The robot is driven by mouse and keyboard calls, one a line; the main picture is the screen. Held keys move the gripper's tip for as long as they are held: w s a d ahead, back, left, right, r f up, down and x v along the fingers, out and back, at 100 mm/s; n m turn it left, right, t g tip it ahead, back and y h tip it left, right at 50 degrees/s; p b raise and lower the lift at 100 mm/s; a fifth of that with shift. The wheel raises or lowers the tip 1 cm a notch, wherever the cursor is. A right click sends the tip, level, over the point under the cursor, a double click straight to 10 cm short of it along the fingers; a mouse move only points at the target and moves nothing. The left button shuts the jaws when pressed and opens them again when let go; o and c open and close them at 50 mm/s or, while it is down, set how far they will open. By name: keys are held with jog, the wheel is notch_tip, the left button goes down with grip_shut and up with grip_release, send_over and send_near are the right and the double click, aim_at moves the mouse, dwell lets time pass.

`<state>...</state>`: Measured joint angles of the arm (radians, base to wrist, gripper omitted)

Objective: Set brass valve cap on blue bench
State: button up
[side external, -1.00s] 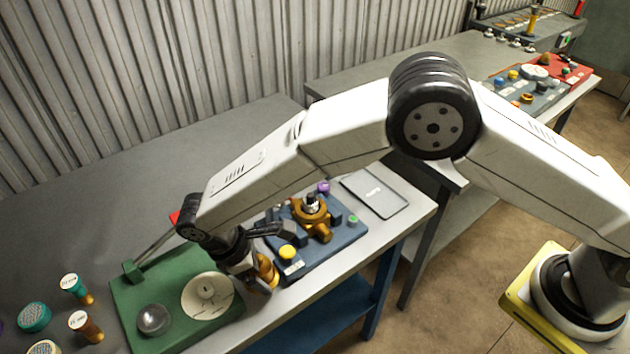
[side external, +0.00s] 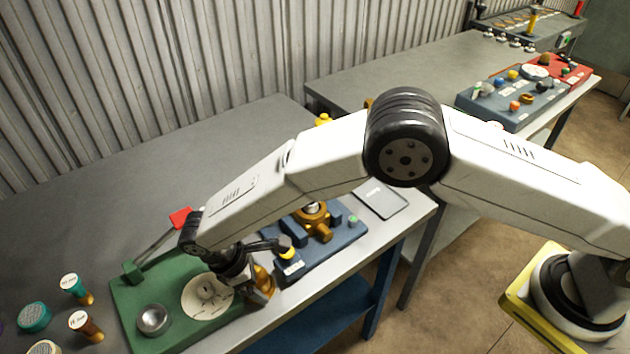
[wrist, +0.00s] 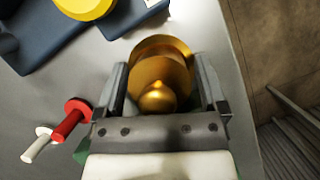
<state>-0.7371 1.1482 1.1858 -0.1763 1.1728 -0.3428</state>
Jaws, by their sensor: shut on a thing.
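The brass valve cap (side external: 264,282) is a rounded, gold-coloured piece with a small knob. My gripper (side external: 257,286) is shut on it between the green board and the blue base, near the table's front edge. In the wrist view, the cap (wrist: 158,80) sits between the two jaws of my gripper (wrist: 162,85), with grey table around it. Whether it touches the table is unclear. A blue base (side external: 345,238) on the table carries a brass valve body (side external: 318,227) and a yellow button; my arm partly covers it. I cannot tell whether this base is the blue bench.
The green board (side external: 180,325), with a metal bowl (side external: 154,320) and a pale disc (side external: 203,303), is left of my gripper. Several small capped containers stand farther left. A grey tablet (side external: 382,198) lies right of the blue base. The wrist view shows red (wrist: 70,122) and white (wrist: 38,143) pegs.

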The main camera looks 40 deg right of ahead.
jog(key=shift+f, duration=0.1)
jog(key=o, duration=1.2)
jog(key=v, duration=1.2)
jog(key=shift+d, duration=0.1)
